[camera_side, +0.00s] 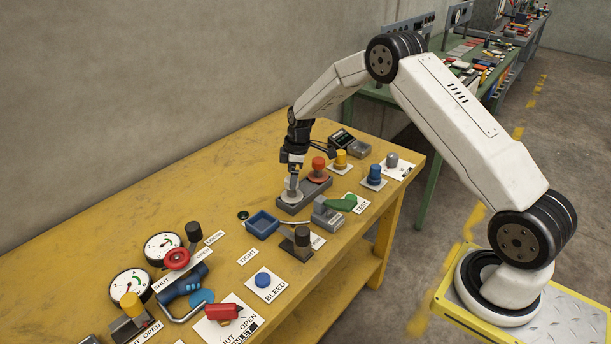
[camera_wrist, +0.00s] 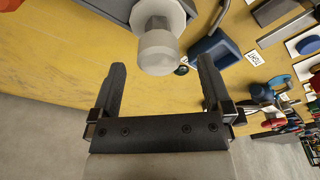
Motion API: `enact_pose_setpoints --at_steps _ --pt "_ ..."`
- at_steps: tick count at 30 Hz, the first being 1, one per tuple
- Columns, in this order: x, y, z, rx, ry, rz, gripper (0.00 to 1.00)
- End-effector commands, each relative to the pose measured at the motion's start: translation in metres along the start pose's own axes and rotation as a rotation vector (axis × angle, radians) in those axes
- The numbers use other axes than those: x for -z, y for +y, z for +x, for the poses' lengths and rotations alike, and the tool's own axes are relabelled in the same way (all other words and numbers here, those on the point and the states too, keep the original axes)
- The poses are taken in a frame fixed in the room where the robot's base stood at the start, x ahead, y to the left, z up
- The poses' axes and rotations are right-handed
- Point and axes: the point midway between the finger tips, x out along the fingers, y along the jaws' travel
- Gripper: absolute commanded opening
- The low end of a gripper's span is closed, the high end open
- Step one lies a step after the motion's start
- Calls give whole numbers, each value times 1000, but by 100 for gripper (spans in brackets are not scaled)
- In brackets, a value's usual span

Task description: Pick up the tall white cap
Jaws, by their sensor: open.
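The tall white cap (camera_side: 292,184) stands upright on a pale round flange on a dark grey block (camera_side: 316,196). In the wrist view the cap (camera_wrist: 157,50) shows as a pale, faceted cylinder in front of its flange. My gripper (camera_side: 291,164) is directly above the cap in the side view, with its lower end close to the cap's top. In the wrist view my gripper (camera_wrist: 162,66) is open, with one finger on each side of the cap's end and visible gaps between. Whether the fingertips reach below the cap's top is hard to tell.
The wooden bench (camera_side: 215,203) is clear toward the wall.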

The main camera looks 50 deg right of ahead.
Motion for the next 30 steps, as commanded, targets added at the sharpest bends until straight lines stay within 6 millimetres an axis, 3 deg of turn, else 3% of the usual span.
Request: enact_pose_setpoints --at_steps 15,30 --pt "-1 1 46 1 0 0 100" --pt "-1 1 48 0 0 0 100"
